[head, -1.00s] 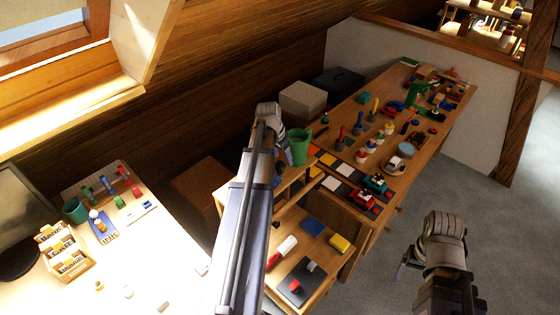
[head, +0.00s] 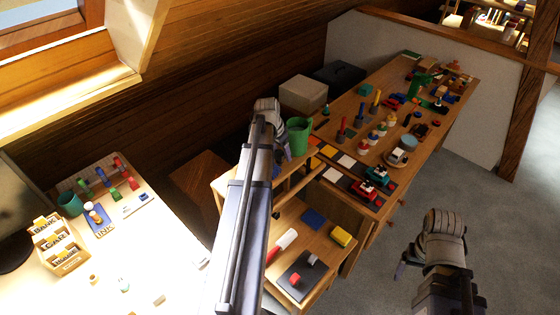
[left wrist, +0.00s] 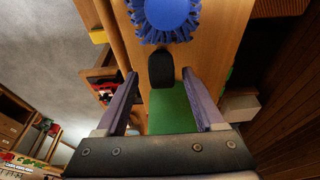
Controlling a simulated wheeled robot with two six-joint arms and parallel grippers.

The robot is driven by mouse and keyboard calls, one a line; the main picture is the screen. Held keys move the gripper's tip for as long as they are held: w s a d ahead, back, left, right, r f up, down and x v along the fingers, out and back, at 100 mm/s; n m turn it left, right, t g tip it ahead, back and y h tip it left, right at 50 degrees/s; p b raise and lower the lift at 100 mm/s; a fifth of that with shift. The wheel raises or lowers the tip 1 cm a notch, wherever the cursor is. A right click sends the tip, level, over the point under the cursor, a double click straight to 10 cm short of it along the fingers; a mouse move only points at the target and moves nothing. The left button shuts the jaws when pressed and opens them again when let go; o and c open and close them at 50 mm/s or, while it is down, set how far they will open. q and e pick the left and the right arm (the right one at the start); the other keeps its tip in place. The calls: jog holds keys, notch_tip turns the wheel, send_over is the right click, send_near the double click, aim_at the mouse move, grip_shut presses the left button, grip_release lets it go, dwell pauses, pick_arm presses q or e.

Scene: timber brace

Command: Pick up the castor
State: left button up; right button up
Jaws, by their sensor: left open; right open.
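I cannot tell for certain which thing is the castor. In the left wrist view my left gripper (left wrist: 160,75) is open, its two fingers apart over a wooden surface. A dark rounded piece (left wrist: 161,68) shows between the fingertips, with a flat green piece (left wrist: 168,108) beside it. Whether the fingers touch either one is unclear. A blue toothed round thing (left wrist: 165,14) is just beyond them. In the head view my left gripper (head: 267,108) is near a green mug (head: 298,137), its fingers hard to see. My right gripper (head: 440,228) is open over the floor, away from the benches.
A long wooden bench (head: 345,118) carries many small toys and pegs. A lower shelf holds a blue block (head: 313,218), a yellow block (head: 340,236) and a dark tray (head: 292,283). A bright desk (head: 140,270) stands at left. The grey floor (head: 450,165) at right is clear.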

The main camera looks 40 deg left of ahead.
aim_at(282, 157)
pick_arm(q)
jog(key=b+x, duration=0.2)
jog(key=x, duration=0.1)
jog(key=shift+a+f, duration=0.2)
jog(key=shift+f, duration=0.05)
jog(key=shift+r, duration=0.1)
grip_shut()
